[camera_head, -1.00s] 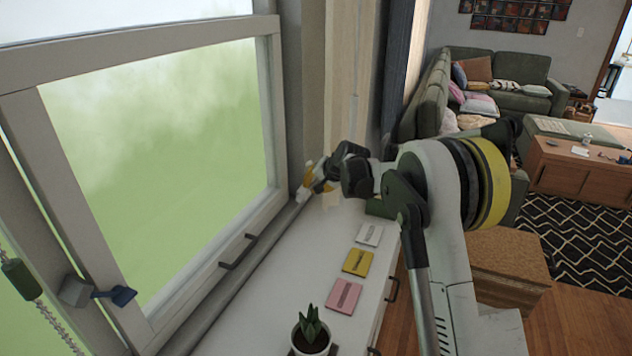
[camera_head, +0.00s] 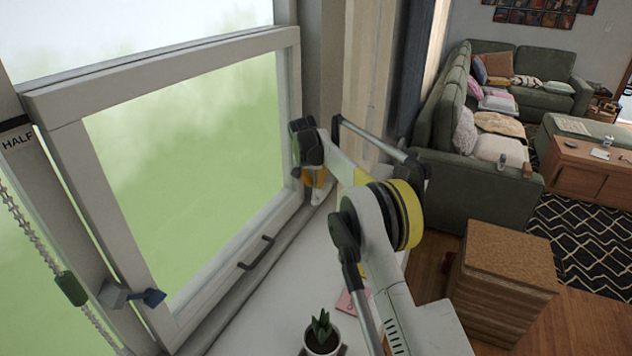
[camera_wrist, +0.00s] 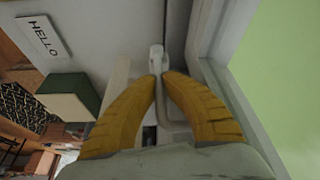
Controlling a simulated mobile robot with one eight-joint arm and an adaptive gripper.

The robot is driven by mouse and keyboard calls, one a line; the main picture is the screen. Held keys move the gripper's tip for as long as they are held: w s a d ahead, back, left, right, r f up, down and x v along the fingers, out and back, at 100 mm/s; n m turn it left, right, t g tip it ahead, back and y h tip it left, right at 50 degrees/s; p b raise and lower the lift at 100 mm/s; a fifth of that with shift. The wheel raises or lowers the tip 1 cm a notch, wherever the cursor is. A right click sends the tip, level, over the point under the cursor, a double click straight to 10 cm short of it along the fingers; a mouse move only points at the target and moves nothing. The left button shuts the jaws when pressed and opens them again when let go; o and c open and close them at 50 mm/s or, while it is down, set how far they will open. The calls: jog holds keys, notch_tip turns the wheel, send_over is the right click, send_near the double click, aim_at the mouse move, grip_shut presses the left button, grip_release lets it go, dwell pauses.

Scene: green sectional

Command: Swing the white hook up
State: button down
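The white hook (camera_wrist: 157,58) shows in the wrist view, upright beside the window frame, with its rounded end up. My gripper (camera_wrist: 159,77) has its two yellow fingers curved in, their tips close on either side of the hook's shaft. The narrow gap between the tips is filled by the white hook. In the head view my gripper (camera_head: 316,178) is at the far lower corner of the window, partly behind my arm. I cannot make out the hook clearly there.
The window frame (camera_head: 165,85) runs close on the left, with a dark handle (camera_head: 257,252) and a blue latch (camera_head: 147,298). A potted plant (camera_head: 321,332) stands on the white sill top (camera_head: 285,290). A HELLO sign (camera_wrist: 44,36) shows in the wrist view.

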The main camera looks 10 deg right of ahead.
dwell(0.4)
jog(key=c, duration=1.5)
grip_release()
jog(key=shift+w+f, duration=0.1)
jog(key=shift+w, duration=0.05)
jog(key=v, duration=1.2)
